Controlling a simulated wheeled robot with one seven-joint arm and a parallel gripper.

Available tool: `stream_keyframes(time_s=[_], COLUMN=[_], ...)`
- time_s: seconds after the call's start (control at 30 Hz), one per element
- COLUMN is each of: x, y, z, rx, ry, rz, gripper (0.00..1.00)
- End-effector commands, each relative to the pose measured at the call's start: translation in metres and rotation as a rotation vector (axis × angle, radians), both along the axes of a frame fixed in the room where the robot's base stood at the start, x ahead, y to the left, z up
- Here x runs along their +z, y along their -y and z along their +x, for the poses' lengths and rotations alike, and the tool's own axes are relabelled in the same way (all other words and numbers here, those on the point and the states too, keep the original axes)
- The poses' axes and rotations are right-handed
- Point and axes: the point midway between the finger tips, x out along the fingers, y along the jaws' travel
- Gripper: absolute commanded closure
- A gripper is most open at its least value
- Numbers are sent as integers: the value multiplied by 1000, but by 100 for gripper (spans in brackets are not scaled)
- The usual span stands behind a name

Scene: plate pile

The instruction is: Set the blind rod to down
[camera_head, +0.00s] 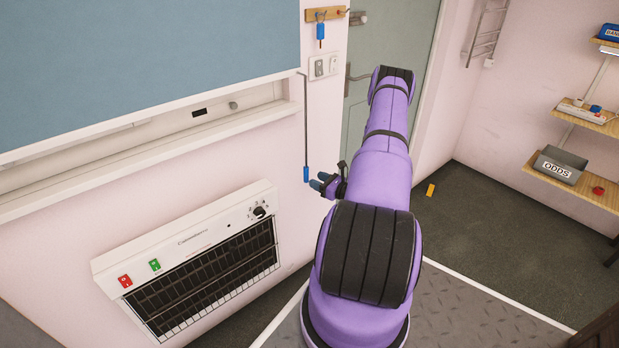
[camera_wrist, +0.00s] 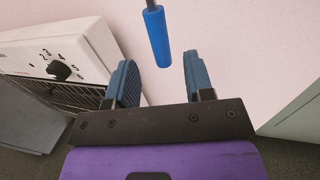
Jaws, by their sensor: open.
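The blind rod (camera_head: 306,125) is a thin dark rod hanging by the wall at the right edge of the blue blind (camera_head: 150,62). Its blue handle (camera_head: 306,174) is at the bottom end. My gripper (camera_head: 318,180) is close to the handle, at its lower right in the head view. In the wrist view the blue handle (camera_wrist: 157,40) hangs beyond and between the two blue fingertips of my gripper (camera_wrist: 160,75). The fingers are apart and nothing is held. Whether a finger touches the handle cannot be told.
A white heater (camera_head: 190,255) with a dial and red and green switches is on the wall below the blind. A door (camera_head: 390,50), light switches (camera_head: 324,66) and a key rack (camera_head: 327,14) are behind my arm. Shelves (camera_head: 580,180) stand far right. Wall around the handle is bare.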

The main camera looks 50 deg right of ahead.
Motion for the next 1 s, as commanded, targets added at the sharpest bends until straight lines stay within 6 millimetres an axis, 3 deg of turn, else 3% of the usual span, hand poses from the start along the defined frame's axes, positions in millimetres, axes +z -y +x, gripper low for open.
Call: stream_keyframes(time_s=[0.1, 0.33, 1.0], x=[0, -1, -1], y=[1, 1, 1], z=[-22, -45, -49], rx=[-2, 1, 1], ry=[-2, -1, -2], rz=[1, 1, 0], gripper=[52, 52, 52])
